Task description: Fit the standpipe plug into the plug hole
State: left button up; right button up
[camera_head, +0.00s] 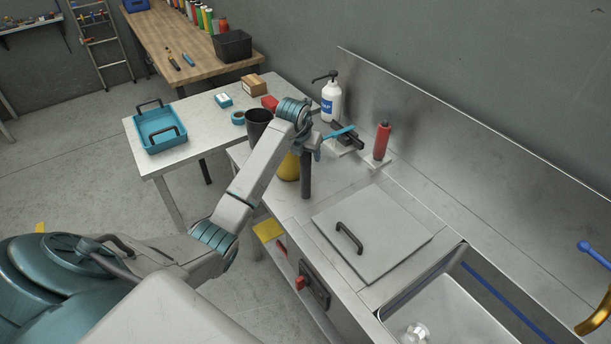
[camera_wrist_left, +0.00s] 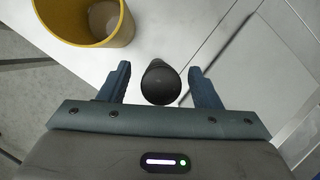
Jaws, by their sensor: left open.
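The standpipe plug appears to be the dark upright tube (camera_head: 305,178) standing on the steel counter behind the covered part of the sink. In the left wrist view its round dark end (camera_wrist_left: 160,82) lies between the two blue fingers. My left gripper (camera_head: 318,146) is at the tube's upper part, open, with a gap visible on both sides in the wrist view (camera_wrist_left: 160,70). The sink basin (camera_head: 462,318) is at the lower right. A shiny round thing (camera_head: 415,333) shows at its bottom; I cannot tell whether it is the plug hole. My right gripper is not in view.
A yellow container (camera_head: 289,168) stands close left of the tube, also in the wrist view (camera_wrist_left: 90,38). A black cup (camera_head: 258,122), a white pump bottle (camera_head: 331,102) and a red cylinder (camera_head: 382,141) stand nearby. A handled steel cover (camera_head: 385,228) lies between tube and basin.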

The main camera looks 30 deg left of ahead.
pick_arm(q)
jog(key=shift+x, duration=1.1)
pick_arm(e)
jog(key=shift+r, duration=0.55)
pick_arm(q)
grip_shut()
